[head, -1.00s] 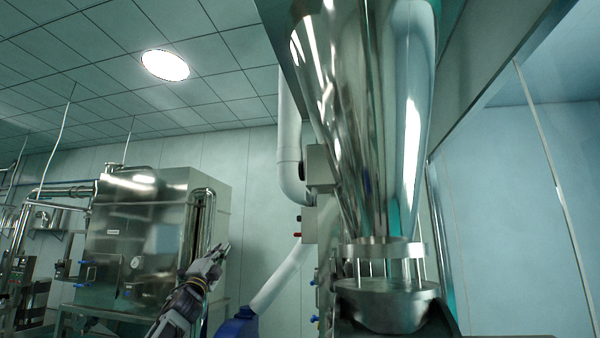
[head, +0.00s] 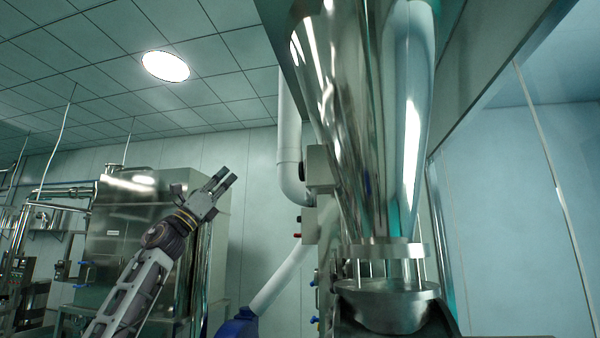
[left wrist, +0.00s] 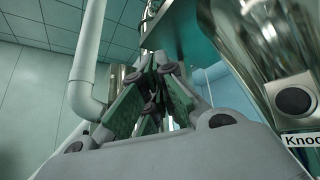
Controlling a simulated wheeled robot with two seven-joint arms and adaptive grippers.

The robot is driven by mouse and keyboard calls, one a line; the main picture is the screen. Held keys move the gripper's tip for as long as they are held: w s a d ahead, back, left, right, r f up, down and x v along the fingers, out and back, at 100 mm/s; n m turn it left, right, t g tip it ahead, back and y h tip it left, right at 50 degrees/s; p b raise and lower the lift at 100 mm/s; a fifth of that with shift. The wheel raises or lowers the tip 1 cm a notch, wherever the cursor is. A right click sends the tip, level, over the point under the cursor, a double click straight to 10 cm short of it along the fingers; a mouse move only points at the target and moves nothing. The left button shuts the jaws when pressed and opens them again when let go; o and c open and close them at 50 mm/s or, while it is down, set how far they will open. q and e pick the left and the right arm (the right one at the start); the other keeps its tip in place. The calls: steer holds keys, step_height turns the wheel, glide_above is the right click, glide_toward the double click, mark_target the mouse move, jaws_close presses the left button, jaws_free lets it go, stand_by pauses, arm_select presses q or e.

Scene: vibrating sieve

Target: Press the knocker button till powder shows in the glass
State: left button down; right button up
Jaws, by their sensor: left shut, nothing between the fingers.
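My left gripper (head: 223,177) is shut and empty, raised in the air left of the steel hopper (head: 350,120) in the head view. In the left wrist view its fingers (left wrist: 158,75) point up and away, left of the button and apart from it. A short section with upright rods (head: 385,268) sits between two flanges below the hopper. I cannot make out powder there. My right gripper is out of view.
A white pipe (head: 290,140) and a grey box (head: 318,165) stand between my left gripper and the hopper. A steel cabinet (head: 125,230) stands behind my left arm. A glass-like panel (head: 530,200) is at the right.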

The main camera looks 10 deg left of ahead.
mark_target(302, 171)
arm_select(q)
steer(key=s+d+f+m+g+h, duration=0.1)
steer(key=d+m+g, duration=0.3)
steer(key=m, duration=0.7)
steer(key=s+d+f+m+g+h, duration=0.1)
steer(key=s+d+m+g, duration=0.3)
steer(key=m, duration=0.7)
steer(key=shift+d+g, duration=0.5)
steer(key=shift+s, duration=0.1)
steer(key=shift+d, duration=0.15)
steer(key=d, duration=0.8)
steer(key=shift+s+d+b, duration=0.15)
steer(key=shift+d+b, duration=0.15)
steer(key=shift+b, duration=0.15)
